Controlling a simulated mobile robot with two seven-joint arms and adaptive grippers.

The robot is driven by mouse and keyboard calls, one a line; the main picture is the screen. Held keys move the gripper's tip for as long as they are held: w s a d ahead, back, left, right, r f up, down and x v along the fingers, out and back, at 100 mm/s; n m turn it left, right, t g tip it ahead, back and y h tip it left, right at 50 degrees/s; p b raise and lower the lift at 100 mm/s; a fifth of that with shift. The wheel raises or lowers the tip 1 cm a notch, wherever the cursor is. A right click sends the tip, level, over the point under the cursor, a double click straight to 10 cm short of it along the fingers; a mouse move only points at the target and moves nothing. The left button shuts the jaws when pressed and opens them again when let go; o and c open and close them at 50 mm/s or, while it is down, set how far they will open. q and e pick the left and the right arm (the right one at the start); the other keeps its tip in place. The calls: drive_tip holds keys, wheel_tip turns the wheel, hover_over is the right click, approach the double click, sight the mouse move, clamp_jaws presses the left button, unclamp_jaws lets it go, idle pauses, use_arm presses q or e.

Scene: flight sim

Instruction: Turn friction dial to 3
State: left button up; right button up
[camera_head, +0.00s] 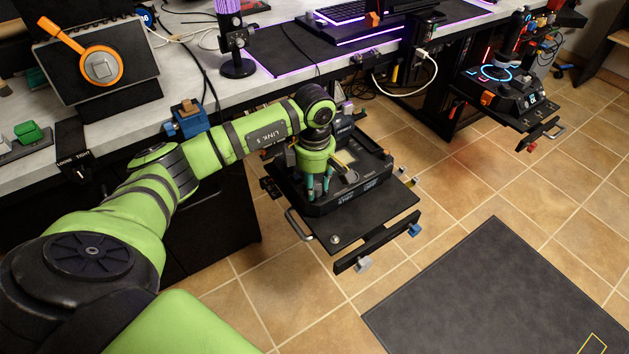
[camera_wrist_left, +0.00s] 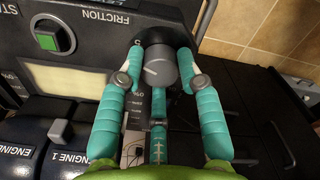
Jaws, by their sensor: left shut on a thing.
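The friction dial (camera_wrist_left: 161,66) is a round grey knob with a white pointer line on its face. In the left wrist view it sits beside the printed word FRICTION on a dark panel (camera_wrist_left: 92,60). In the head view my left gripper (camera_head: 318,188) is down at the black throttle unit (camera_head: 343,200), and the dial is hidden there.
The throttle unit is on a black shelf (camera_head: 385,222) at the desk (camera_head: 185,92). A joystick unit (camera_head: 497,88) stands at the upper right. A dark mat (camera_head: 490,290) lies on the tiled floor.

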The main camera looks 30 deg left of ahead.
use_arm(q)
drive_tip(key=n+p, duration=0.1)
drive_tip(key=n, duration=0.2)
drive_tip(key=n+p, duration=0.2)
drive_tip(key=n, duration=0.4)
drive_tip(key=shift+s, duration=0.1)
drive_tip(key=n+p, duration=0.2)
drive_tip(key=n, duration=0.3)
drive_tip(key=n+p, duration=0.1)
drive_tip(key=n, duration=0.2)
drive_tip(key=n+p, duration=0.2)
drive_tip(key=n, duration=0.1)
drive_tip(key=shift+f+n+p, duration=0.1)
drive_tip(key=shift+n+p, duration=0.3)
drive_tip(key=shift+n, duration=0.7)
use_arm(e)
drive_tip(key=shift+s+d+f+n+t, duration=0.1)
drive_tip(key=shift+s+d+f+t, duration=0.1)
drive_tip(key=shift+d+f+t, duration=0.35)
drive_tip(key=shift+s+d+f+n+t, duration=0.1)
drive_tip(key=shift+s+f+t, duration=0.15)
drive_tip(key=shift+f, duration=0.5)
drive_tip(key=shift+s+d+f+n+t, duration=0.15)
drive_tip(key=shift+d+f+t, duration=0.25)
drive_tip(key=shift+f, duration=0.25)
